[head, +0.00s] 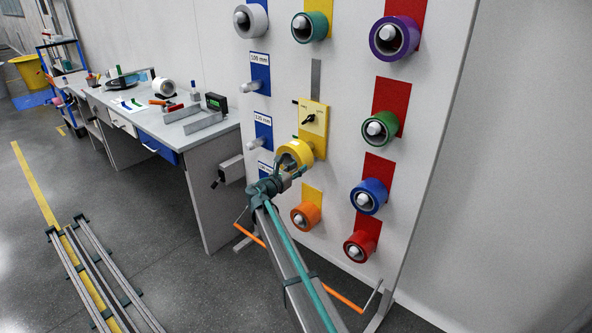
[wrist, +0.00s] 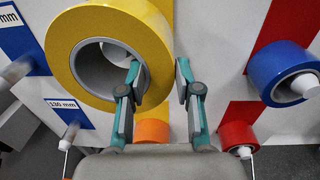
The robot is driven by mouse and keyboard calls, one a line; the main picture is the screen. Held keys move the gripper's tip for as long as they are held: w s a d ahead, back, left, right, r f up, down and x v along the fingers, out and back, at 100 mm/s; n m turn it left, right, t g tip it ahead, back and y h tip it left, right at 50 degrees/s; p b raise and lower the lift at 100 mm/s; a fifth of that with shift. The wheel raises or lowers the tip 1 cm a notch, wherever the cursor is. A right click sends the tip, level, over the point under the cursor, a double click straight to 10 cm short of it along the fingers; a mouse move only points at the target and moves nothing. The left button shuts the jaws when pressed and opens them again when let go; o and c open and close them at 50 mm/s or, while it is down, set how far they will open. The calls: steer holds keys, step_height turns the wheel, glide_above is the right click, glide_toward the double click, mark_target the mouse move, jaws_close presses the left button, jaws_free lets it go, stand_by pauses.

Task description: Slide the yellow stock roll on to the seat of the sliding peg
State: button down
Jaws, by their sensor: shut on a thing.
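The yellow stock roll (head: 301,149) is a wide yellow ring with a grey core, in front of the lower part of a yellow plate with a black dial (head: 312,118) on the upright panel. In the wrist view the roll (wrist: 75,40) fills the upper left. My gripper (head: 292,173) is shut on the roll's wall at its lower right: in the wrist view (wrist: 160,72) one finger is in the core and the other outside the rim. A pale shape shows through the core; I cannot tell whether it is the sliding peg's end. The peg's seat is hidden.
Other rolls hang on pegs: an orange roll (head: 306,214) just below, a blue roll (head: 369,196) and a red roll (head: 359,246) to the right. Bare pegs on blue labelled plates (head: 260,73) are at left. A workbench (head: 190,131) stands further left.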

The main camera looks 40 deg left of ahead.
mark_target(307, 161)
steer(key=shift+w+d+r, duration=0.1)
steer(key=shift+w+r, duration=0.05)
steer(key=shift+w, duration=1.6)
steer(key=shift+w+d+r, duration=0.1)
steer(key=shift+w, duration=1.65)
steer(key=c, duration=0.7)
jaws_free()
steer(key=shift+w+d, duration=0.1)
steer(key=shift+d, duration=0.05)
steer(key=shift+f, duration=0.1)
steer(key=shift+f, duration=0.1)
steer(key=shift+s+a, duration=0.2)
steer(key=shift+s, duration=0.4)
steer(key=s, duration=1)
steer(key=shift+s+d+r, duration=0.2)
steer(key=shift+s, duration=0.2)
